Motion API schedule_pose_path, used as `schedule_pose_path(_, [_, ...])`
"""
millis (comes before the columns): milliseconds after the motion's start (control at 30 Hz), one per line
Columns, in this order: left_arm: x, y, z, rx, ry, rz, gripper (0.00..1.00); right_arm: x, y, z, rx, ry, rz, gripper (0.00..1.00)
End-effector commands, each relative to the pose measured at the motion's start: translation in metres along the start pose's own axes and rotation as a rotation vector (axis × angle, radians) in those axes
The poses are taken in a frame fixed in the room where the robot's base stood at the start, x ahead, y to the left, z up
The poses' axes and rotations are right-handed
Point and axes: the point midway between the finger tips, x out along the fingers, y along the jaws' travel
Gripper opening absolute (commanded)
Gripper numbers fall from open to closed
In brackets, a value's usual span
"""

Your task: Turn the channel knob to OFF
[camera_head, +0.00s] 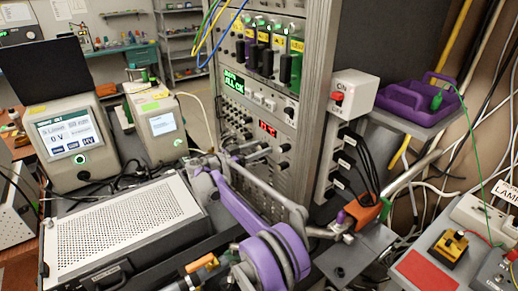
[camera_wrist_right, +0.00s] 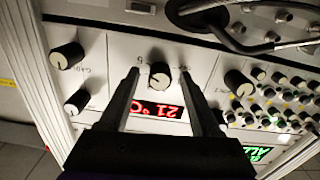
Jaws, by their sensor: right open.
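In the right wrist view, a round black knob (camera_wrist_right: 160,75) with a pale end face sits on the light panel, beside the red display. My right gripper (camera_wrist_right: 161,74) is open, with one dark finger on each side of this knob. I cannot tell whether either finger touches it. The lettering around the knob is too small to read, so its setting and whether it is the channel knob are unclear. In the head view, my right gripper (camera_head: 252,155) is at the rack front below the red display (camera_head: 267,130).
More black knobs flank this one, at left (camera_wrist_right: 67,55) and right (camera_wrist_right: 238,82). A looped dark handle or cable (camera_wrist_right: 215,15) crosses the top right of the wrist view. In the head view, a white switch box (camera_head: 352,90) and black cables (camera_head: 370,155) stand right of the rack.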

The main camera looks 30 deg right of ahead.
Motion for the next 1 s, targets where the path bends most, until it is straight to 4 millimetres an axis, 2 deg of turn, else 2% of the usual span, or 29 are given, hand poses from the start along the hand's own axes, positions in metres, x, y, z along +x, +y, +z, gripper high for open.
schedule_pose_path(33, [0.0, 0.0, 0.0, 0.0, 0.0, 0.0, 0.55, -0.0001, 0.0, 0.0, 0.0, 0.0, 0.0, 0.61])
schedule_pose_path(67, [0.0, 0.0, 0.0, 0.0, 0.0, 0.0, 0.55, -0.0001, 0.0, 0.0, 0.0, 0.0, 0.0, 0.55])
schedule_pose_path(367, [0.0, 0.0, 0.0, 0.0, 0.0, 0.0, 0.55, -0.0002, 0.0001, 0.0, 0.0, 0.0, 0.0, 0.01])
schedule_pose_path(733, [-0.0003, 0.0, -0.0002, 0.0, 0.0, 0.0, 0.55, -0.0003, 0.0001, -0.0002, -0.02, 0.0, 0.0, 0.0])
schedule_pose_path(1000, [-0.0017, 0.0, -0.0015, 0.0, 0.001, 0.0, 0.55, -0.0003, -0.0002, -0.0003, -0.153, 0.001, 0.001, 0.0])
